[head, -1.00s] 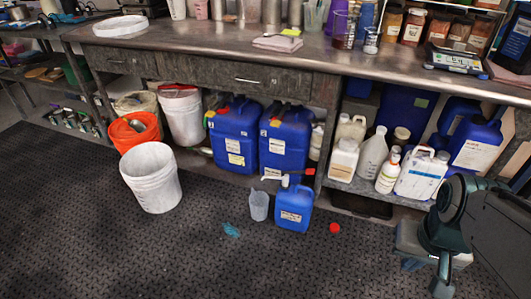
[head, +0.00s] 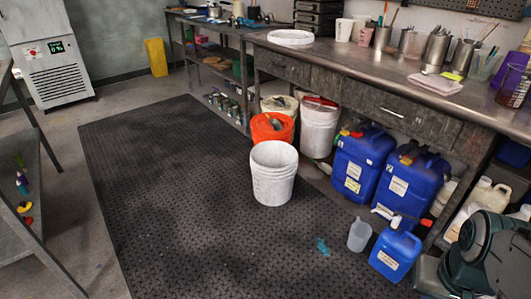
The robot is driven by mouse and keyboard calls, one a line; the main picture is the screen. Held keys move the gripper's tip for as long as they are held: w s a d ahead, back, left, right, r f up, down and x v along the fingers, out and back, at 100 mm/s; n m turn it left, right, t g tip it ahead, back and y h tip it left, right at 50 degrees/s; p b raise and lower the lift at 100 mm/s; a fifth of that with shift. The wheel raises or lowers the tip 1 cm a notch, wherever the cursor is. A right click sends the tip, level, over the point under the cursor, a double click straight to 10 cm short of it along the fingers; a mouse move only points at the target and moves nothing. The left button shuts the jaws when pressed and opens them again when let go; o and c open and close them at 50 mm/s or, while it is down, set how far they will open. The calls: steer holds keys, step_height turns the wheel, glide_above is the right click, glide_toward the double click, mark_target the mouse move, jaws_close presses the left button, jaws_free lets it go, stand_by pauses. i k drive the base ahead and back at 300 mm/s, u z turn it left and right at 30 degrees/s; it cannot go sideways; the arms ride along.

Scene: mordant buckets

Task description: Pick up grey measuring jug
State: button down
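A small grey, translucent measuring jug (head: 360,235) stands upright on the black floor mat, right of the middle in the head view. My gripper's fingers cannot be made out.
A white bucket (head: 273,180) and an orange bucket (head: 266,133) stand behind the jug to the left. Large blue canisters (head: 352,172) stand under the workbench (head: 395,88). A crumpled blue scrap (head: 322,246) lies beside the jug. The mat (head: 180,200) is clear to the left.

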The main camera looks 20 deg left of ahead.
mark_target(361, 231)
steer(key=u, duration=1.1)
steer(key=k, duration=1.25)
steer(key=u, duration=1.05)
steer(key=i, duration=0.65)
steer(key=z, duration=0.4)
steer(key=i, duration=1.6)
steer(key=z, duration=1.3)
steer(key=i, duration=1.15)
steer(key=z, duration=0.95)
